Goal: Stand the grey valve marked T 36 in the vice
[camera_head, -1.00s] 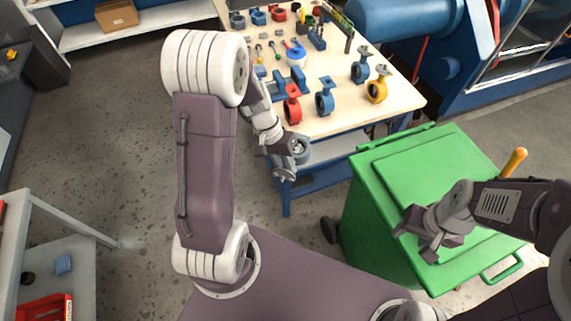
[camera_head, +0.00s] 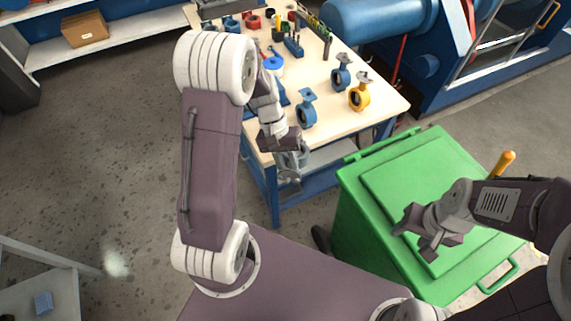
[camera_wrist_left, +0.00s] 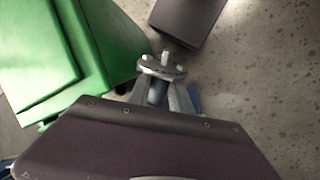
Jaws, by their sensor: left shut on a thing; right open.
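My left gripper (camera_head: 289,176) is shut on a grey valve (camera_head: 302,157) and holds it in front of the near edge of the workbench. The valve's round, bolted top (camera_wrist_left: 162,67) shows beyond my fingers in the left wrist view. Its marking cannot be read. A blue part (camera_head: 280,96) on the bench, probably the vice, is mostly hidden behind my left arm. My right gripper (camera_head: 427,243) is open and empty above the green cabinet.
The workbench (camera_head: 335,110) carries blue valves (camera_head: 307,108) (camera_head: 341,73), a yellow valve (camera_head: 360,94) and several tools at the back. The green cabinet (camera_head: 420,185) stands to the right. A cardboard box (camera_head: 85,30) sits on a shelf.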

